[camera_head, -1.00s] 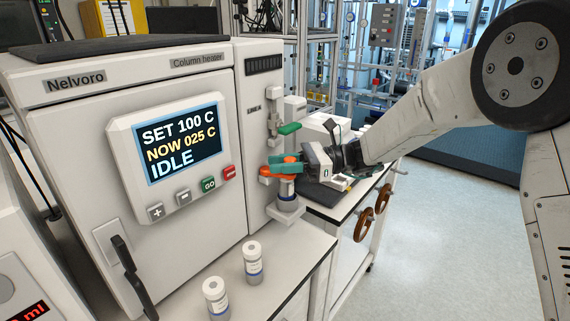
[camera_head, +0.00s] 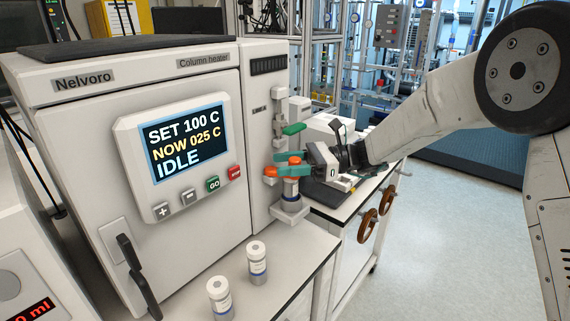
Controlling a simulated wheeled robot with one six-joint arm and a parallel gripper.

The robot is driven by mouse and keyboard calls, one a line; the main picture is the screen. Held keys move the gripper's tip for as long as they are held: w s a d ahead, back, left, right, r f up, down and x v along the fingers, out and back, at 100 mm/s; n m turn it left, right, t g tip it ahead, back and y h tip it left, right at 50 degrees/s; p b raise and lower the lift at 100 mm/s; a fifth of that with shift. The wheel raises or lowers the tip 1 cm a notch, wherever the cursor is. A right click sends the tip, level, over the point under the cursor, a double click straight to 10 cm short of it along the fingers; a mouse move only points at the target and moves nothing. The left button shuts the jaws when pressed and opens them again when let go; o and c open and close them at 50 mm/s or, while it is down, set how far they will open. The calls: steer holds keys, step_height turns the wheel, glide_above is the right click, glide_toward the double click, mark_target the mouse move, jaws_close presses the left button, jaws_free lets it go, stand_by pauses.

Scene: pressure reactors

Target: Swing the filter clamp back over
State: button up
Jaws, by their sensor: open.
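The filter clamp (camera_head: 293,158) shows as small orange parts at the filter fitting on the right side of the column heater. A grey-and-white filter body (camera_head: 291,190) stands upright below it on a white bracket. My gripper (camera_head: 280,165) reaches in from the right, its teal fingers around the orange parts. The fingers are open; whether they touch the clamp I cannot tell. The fingers hide part of the clamp, so its exact swing position is unclear.
A green lever (camera_head: 293,128) sits on the fitting just above my gripper. The column heater (camera_head: 90,130) fills the left, its display reading IDLE. Two capped vials (camera_head: 257,262) (camera_head: 220,298) stand on the bench in front. Brown handwheels (camera_head: 367,226) are at the right bench edge.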

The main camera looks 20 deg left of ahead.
steer(key=v, duration=0.7)
steer(key=shift+d, duration=0.15)
steer(key=shift+w, duration=0.15)
